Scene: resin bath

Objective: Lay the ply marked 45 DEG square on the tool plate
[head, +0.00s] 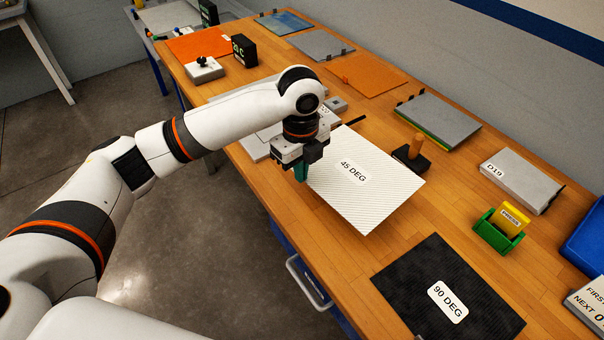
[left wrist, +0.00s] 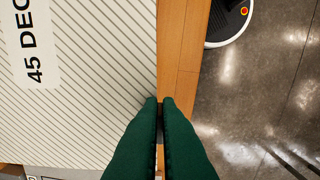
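The white, diagonally striped ply marked 45 DEG (head: 375,190) lies on the wooden table, at an angle to the table edge in the head view. It fills the left of the left wrist view (left wrist: 95,75), its label at the far left. My left gripper (head: 301,174) points down at the ply's left end. Its green fingers (left wrist: 160,101) are together at the ply's edge; whether they pinch it cannot be seen. A pale grey plate (head: 254,147), perhaps the tool plate, lies beyond the gripper, mostly hidden by my arm and hand. My right gripper is not in view.
A black ply marked 90 DEG (head: 400,275) lies nearer on the table (head: 345,255). A dark block with a wooden handle (head: 416,148) stands close behind the striped ply. A green holder (head: 492,235) and grey block D19 (head: 520,182) are at right. Orange and grey sheets lie farther back.

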